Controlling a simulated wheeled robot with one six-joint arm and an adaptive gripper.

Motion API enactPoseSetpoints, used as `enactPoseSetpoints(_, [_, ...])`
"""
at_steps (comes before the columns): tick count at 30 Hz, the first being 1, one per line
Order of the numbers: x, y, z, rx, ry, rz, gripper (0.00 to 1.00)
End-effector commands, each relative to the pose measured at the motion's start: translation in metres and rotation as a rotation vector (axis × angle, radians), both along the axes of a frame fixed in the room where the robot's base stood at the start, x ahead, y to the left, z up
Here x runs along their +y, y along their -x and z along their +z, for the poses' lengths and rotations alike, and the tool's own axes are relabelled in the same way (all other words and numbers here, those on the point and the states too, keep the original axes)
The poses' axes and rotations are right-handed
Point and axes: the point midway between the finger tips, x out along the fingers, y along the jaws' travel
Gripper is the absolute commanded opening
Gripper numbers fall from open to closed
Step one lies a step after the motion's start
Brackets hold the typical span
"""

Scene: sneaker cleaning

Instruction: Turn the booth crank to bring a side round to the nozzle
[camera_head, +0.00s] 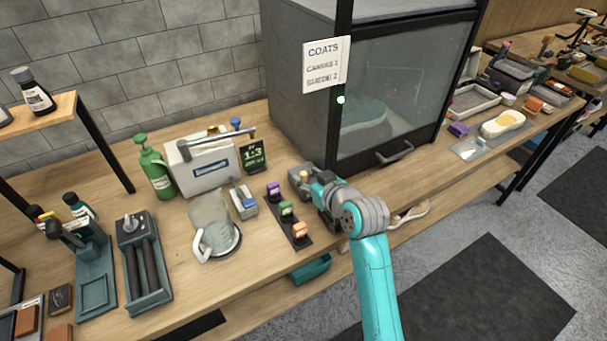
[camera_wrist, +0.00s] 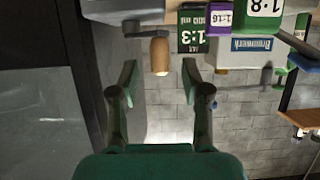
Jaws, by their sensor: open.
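The booth (camera_head: 300,105) is a dark grey box with a glass front door, standing on the workbench. A pale shoe shape (camera_head: 362,117) shows dimly through the glass. The crank's wooden knob (camera_wrist: 160,55) hangs from a grey arm in the wrist view, which looks upside down. My gripper (camera_wrist: 158,78) is open, its two fingers on either side of the line to the knob, with gaps on both sides and no contact visible. In the head view my gripper (camera_head: 312,185) is low beside the booth's near left corner, hiding part of the crank.
A strip of coloured blocks (camera_head: 287,216) and a clear jug (camera_head: 212,228) stand left of my gripper. A white box (camera_head: 203,163), green spray bottle (camera_head: 155,170) and 1:3 sign (camera_head: 253,155) are behind. The booth door handle (camera_head: 394,154) juts out at right.

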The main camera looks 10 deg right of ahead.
Motion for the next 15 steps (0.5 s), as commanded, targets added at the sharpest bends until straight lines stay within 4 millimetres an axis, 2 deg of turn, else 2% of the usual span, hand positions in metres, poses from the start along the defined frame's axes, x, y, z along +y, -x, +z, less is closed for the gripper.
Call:
enactPoseSetpoints(6, [0.007,-0.021,-0.009,0.000,0.001,0.000,0.47])
enactPoseSetpoints(15, [0.009,-0.027,-0.012,0.000,0.001,0.000,0.47])
